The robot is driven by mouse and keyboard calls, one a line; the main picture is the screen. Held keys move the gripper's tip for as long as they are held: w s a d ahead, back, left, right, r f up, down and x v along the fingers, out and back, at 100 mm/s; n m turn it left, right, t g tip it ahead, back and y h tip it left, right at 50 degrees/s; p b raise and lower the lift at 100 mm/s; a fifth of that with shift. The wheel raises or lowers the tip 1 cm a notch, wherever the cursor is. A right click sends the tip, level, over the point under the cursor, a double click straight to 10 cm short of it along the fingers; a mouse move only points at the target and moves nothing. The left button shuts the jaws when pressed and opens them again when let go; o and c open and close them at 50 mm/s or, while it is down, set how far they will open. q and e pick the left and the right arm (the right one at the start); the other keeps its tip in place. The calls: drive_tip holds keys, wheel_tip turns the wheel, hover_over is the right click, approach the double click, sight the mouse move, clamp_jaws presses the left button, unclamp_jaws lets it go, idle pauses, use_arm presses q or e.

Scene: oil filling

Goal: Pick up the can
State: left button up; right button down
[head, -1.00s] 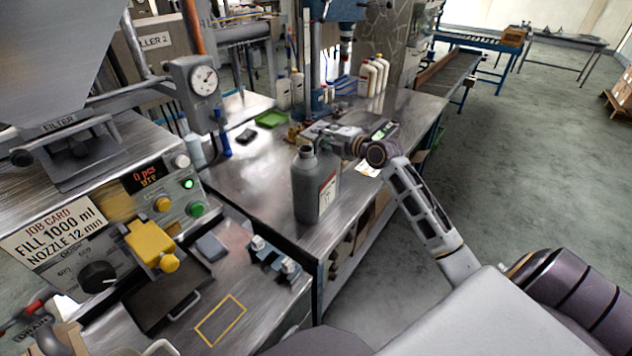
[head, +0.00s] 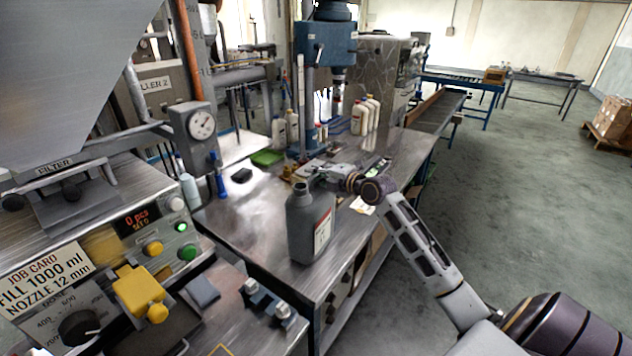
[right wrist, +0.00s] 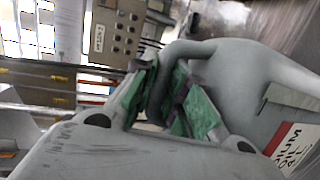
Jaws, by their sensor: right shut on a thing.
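The can (head: 310,228) is a grey plastic jug with a red and white label, upright near the front corner of the metal bench. In the right wrist view the can (right wrist: 240,85) fills the right side, its label edge at the lower right. My right gripper (head: 322,174) reaches in from behind the can at handle height. In the right wrist view the right gripper (right wrist: 168,98) has its green-padded fingers closed around the can's handle. Whether the can's base touches the bench cannot be told. My left gripper is not in view.
The filling machine (head: 110,235) with its control panel stands at the left. White bottles (head: 365,115), a green tray (head: 267,158) and a blue press (head: 325,45) are behind the can on the bench (head: 235,215). Open floor lies to the right.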

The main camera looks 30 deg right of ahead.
drive_tip(key=shift+r+b, duration=0.3)
drive_tip(key=shift+r, duration=4.3)
